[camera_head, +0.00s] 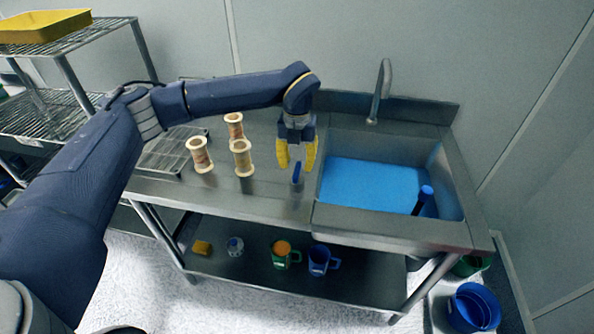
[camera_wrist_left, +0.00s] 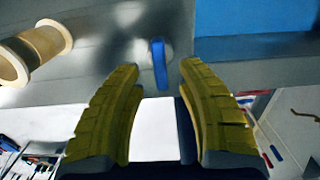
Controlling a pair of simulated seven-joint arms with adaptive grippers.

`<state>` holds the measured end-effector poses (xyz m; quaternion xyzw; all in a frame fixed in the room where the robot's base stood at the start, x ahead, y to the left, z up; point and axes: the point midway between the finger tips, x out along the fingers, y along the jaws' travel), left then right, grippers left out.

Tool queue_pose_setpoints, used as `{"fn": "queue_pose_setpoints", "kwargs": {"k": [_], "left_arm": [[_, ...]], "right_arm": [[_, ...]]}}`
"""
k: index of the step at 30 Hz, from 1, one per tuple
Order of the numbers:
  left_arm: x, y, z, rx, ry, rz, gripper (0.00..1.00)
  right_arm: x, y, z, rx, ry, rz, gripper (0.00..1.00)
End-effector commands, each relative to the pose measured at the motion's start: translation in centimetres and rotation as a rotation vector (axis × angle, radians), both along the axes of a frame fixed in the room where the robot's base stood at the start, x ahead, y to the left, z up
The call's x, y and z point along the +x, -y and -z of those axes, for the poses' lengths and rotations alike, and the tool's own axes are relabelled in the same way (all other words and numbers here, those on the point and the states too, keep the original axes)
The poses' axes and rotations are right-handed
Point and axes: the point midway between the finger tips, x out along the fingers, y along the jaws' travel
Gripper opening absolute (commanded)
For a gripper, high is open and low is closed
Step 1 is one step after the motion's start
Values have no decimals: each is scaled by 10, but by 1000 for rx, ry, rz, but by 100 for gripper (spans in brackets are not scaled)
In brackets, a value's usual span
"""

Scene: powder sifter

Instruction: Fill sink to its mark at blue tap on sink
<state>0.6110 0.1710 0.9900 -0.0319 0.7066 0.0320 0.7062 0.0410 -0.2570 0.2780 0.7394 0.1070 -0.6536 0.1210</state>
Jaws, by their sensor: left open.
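The steel sink (camera_head: 447,168) is on the right half of the bench and holds blue liquid (camera_head: 370,185) in its basin. I cannot make out a fill mark. The spout (camera_head: 384,88) rises at the sink's back edge. The blue tap (camera_head: 296,174) is a small upright lever on the bench just left of the basin; it also shows in the left wrist view (camera_wrist_left: 159,64). My left gripper (camera_head: 297,163) is open with its yellow fingers pointing down over the tap. In the wrist view the tap appears between and beyond the fingertips; contact is not visible. My right gripper is out of view.
Several wooden spools (camera_head: 200,156) stand left of the gripper beside a wire rack (camera_head: 165,152). A dark blue cylinder (camera_head: 423,198) stands in the basin's right side. Green (camera_head: 285,258) and blue mugs (camera_head: 320,262) sit on the lower shelf. A blue bucket (camera_head: 474,308) is at right.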

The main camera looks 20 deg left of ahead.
Motion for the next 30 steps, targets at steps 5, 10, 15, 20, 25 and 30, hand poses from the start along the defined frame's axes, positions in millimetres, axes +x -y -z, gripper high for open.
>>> {"fn": "queue_pose_setpoints", "kwargs": {"k": [5,10,15,20,25,30], "left_arm": [[0,0,21,0,-2,-1,37],[0,0,32,0,0,0,37],[0,0,36,0,1,0,37],[0,0,36,0,1,0,37],[0,0,36,0,1,0,33],[0,0,36,0,1,0,13]], "right_arm": [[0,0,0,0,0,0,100],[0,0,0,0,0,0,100],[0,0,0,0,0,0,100],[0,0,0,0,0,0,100],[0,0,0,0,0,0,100],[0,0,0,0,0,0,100]]}}
